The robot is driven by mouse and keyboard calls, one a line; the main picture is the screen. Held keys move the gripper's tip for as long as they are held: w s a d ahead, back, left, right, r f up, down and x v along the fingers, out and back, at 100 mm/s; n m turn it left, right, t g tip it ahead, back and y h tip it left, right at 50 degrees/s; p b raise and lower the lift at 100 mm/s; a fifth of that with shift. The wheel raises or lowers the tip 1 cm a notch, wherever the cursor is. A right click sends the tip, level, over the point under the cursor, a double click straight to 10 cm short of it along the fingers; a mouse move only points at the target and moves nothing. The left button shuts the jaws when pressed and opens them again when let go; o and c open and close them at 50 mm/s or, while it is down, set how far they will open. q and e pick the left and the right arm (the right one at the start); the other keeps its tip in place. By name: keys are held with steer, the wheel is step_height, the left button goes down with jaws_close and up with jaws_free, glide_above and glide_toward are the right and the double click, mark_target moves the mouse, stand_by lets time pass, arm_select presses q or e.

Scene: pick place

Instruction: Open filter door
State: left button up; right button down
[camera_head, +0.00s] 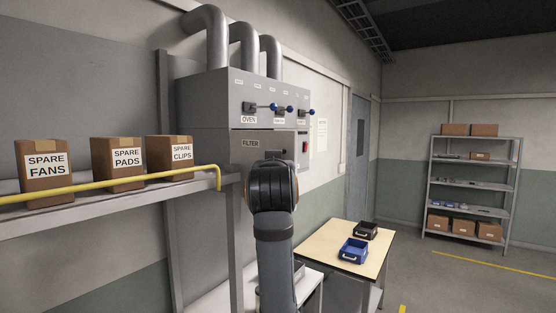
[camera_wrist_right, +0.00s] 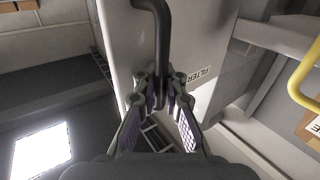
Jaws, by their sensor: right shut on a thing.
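The filter door (camera_head: 250,153) is a grey panel marked FILTER on the front of the large grey unit, below the oven levers. It looks closed in the head view, though my arm covers its lower part. In the right wrist view, the pale door face (camera_wrist_right: 124,40) and its FILTER label (camera_wrist_right: 199,77) show. A black bent handle (camera_wrist_right: 162,40) runs down from the top into my right gripper (camera_wrist_right: 160,98), whose fingers are shut on it. My left gripper is not in view.
A shelf (camera_head: 110,198) with a yellow rail (camera_head: 130,181) and labelled boxes (camera_head: 118,160) runs along the left. A wooden-topped table (camera_head: 335,238) with blue (camera_head: 353,251) and black (camera_head: 364,230) bins stands right of my arm. Open floor lies farther right.

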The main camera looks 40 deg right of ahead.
steer(key=shift+a+m+g+h, duration=0.3)
steer(key=shift+a, duration=0.05)
steer(key=shift+f, duration=0.1)
